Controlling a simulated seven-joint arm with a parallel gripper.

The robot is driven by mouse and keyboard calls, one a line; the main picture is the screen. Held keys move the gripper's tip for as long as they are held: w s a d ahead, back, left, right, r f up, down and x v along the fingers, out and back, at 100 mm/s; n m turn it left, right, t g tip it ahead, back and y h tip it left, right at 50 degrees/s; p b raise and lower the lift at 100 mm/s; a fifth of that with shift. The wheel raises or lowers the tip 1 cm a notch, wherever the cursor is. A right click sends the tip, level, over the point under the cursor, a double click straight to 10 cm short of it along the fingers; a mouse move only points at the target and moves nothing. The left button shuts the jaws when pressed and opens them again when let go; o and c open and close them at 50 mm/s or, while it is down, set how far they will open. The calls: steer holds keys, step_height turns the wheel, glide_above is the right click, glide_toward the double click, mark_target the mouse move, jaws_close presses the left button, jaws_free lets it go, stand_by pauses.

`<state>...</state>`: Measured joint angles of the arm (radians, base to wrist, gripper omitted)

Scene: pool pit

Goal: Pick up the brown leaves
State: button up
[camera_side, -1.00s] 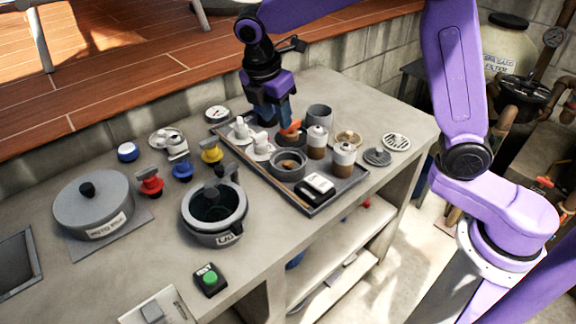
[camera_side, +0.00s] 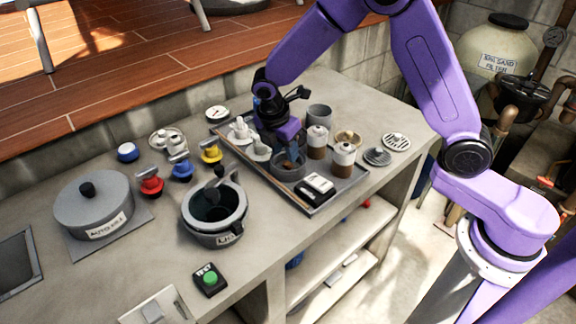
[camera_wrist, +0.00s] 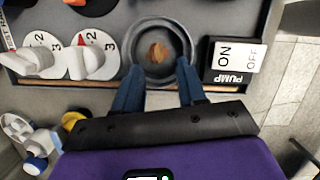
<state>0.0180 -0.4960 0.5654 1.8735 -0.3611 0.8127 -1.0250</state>
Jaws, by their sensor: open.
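The brown leaves (camera_wrist: 158,52) lie in a small clump inside a round grey bowl (camera_wrist: 139,38), seen from above in the wrist view. In the side view the bowl (camera_side: 284,173) stands on the tray, partly covered by my gripper. My gripper (camera_wrist: 160,85) is open and empty. Its two blue fingers are apart, at the near rim of the bowl, with the leaves ahead of them in the wrist view. In the side view my gripper (camera_side: 288,160) points down over the bowl.
A pump on/off switch (camera_wrist: 235,58) stands right of the bowl, and numbered white dials (camera_wrist: 95,50) stand left. Brown-and-white jars (camera_side: 343,160) and a grey cup (camera_side: 319,115) share the tray (camera_side: 318,205). A grey pot (camera_side: 214,222) stands on the counter to the left.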

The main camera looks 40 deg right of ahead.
mark_target(288, 163)
steer(key=shift+x, duration=2.55)
steer(key=shift+w+d, duration=0.1)
steer(key=shift+w, duration=0.05)
jaws_close()
